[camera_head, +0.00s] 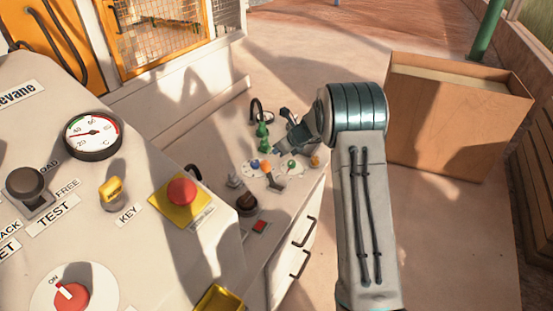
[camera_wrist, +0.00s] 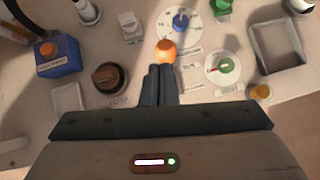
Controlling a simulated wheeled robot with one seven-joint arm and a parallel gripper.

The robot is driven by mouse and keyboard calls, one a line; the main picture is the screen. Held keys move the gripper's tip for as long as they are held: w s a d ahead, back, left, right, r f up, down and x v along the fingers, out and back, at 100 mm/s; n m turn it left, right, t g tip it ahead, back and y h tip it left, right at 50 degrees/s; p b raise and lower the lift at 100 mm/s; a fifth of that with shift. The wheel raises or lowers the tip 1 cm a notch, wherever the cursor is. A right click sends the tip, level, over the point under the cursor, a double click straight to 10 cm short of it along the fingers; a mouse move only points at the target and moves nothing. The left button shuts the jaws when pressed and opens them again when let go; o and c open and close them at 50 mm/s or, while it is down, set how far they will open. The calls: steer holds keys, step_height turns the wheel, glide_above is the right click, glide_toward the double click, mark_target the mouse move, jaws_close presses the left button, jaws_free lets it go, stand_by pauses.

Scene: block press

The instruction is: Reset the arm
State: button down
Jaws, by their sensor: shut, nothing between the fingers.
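My arm reaches forward on the right of the head view, bent at a large dark-green ringed joint. My gripper (camera_wrist: 160,70) is shut and empty, its two dark fingers side by side in the wrist view. An orange knob (camera_wrist: 166,50) shows just beyond the fingertips; I cannot tell whether they touch it. In the head view the grey wrist part (camera_head: 297,137) is over the back of the low panel, and the fingertips are hard to make out there.
Around the fingers in the wrist view are a blue-marked dial (camera_wrist: 181,22), a green-knobbed dial (camera_wrist: 222,68), a brown knob (camera_wrist: 107,77), a blue box (camera_wrist: 58,56) and a grey tray (camera_wrist: 282,47). A cardboard box (camera_head: 445,130) stands right of my arm.

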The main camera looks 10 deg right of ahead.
steer(key=s+r+n+g+h, duration=0.1)
steer(key=s+r+n, duration=0.65)
steer(key=s, duration=0.25)
steer(key=s+r+n+g, duration=0.1)
steer(key=s+r+n, duration=0.5)
steer(key=s+r, duration=0.4)
steer(key=s+d+n+h, duration=0.2)
steer(key=s+n, duration=0.5)
steer(key=s, duration=0.5)
steer(key=s+d+f+n+h, duration=0.1)
steer(key=s+d+n+h, duration=0.1)
steer(key=s+n, duration=0.5)
steer(key=s+d, duration=0.1)
steer(key=s, duration=0.4)
steer(key=shift+d+g+h, duration=0.25)
steer(key=shift+g+h, duration=0.05)
steer(key=shift+g, duration=0.1)
